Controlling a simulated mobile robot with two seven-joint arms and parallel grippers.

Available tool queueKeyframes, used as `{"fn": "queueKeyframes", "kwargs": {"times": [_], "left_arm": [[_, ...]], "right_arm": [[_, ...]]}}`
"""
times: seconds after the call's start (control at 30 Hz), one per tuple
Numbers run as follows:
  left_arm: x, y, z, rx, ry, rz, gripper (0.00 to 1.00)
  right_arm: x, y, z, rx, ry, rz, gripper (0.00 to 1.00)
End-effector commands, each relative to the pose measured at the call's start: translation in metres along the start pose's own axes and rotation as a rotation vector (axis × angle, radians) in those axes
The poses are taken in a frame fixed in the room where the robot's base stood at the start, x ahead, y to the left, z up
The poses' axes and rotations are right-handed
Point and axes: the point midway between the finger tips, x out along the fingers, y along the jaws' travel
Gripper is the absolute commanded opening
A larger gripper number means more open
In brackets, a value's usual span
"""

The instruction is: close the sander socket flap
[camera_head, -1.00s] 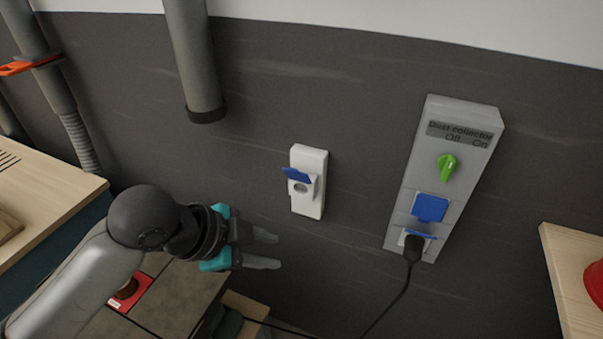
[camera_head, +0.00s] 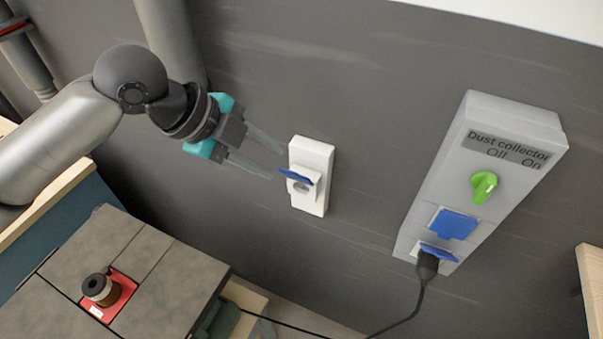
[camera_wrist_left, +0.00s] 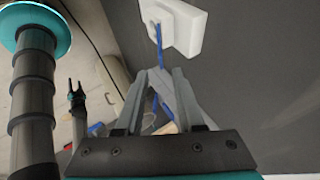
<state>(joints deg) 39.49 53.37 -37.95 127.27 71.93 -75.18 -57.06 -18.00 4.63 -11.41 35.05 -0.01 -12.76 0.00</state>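A white wall socket (camera_head: 311,190) has a blue flap (camera_head: 297,176) that stands out from its face, open, above a round outlet. My left gripper (camera_head: 277,163) is just left of this flap, its two fingers apart and pointing at it. In the left wrist view, the flap (camera_wrist_left: 159,42) shows nearly edge-on beyond the gap between the fingertips (camera_wrist_left: 160,73). Nothing is seen held, and I cannot tell whether a finger touches the flap.
A grey dust collector panel (camera_head: 505,150) at the right has a green knob (camera_head: 484,187), a shut blue flap (camera_head: 452,224) and a black plug (camera_head: 428,264) with a cable below. A grey bench (camera_head: 150,265) with a red plate is lower left. A grey pipe (camera_head: 172,35) is behind my arm.

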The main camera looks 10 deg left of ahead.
Motion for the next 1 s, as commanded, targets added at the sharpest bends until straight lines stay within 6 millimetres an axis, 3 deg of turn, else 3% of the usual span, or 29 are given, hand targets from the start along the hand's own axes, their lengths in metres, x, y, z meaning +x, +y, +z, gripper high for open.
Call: {"fn": "queueKeyframes", "kwargs": {"times": [0.2, 0.5, 0.9, 1.0], "left_arm": [[0.05, 0.001, -0.001, -0.002, 0.004, 0.002, 0.38], [0.095, 0.0, 0.0, -0.002, 0.001, 0.001, 0.38], [0.104, 0.0, 0.0, 0.0, 0.0, 0.0, 0.38], [0.104, 0.0, 0.0, 0.0, 0.0, 0.0, 0.28]], "right_arm": [[0.0, 0.002, -0.008, 0.0, 0.012, 0.002, 0.5], [-0.001, 0.003, -0.02, 0.0, 0.033, 0.004, 0.5], [-0.001, 0.003, -0.018, 0.0, 0.03, 0.003, 0.5], [-0.001, 0.002, -0.017, -0.001, 0.028, 0.003, 0.5]]}}
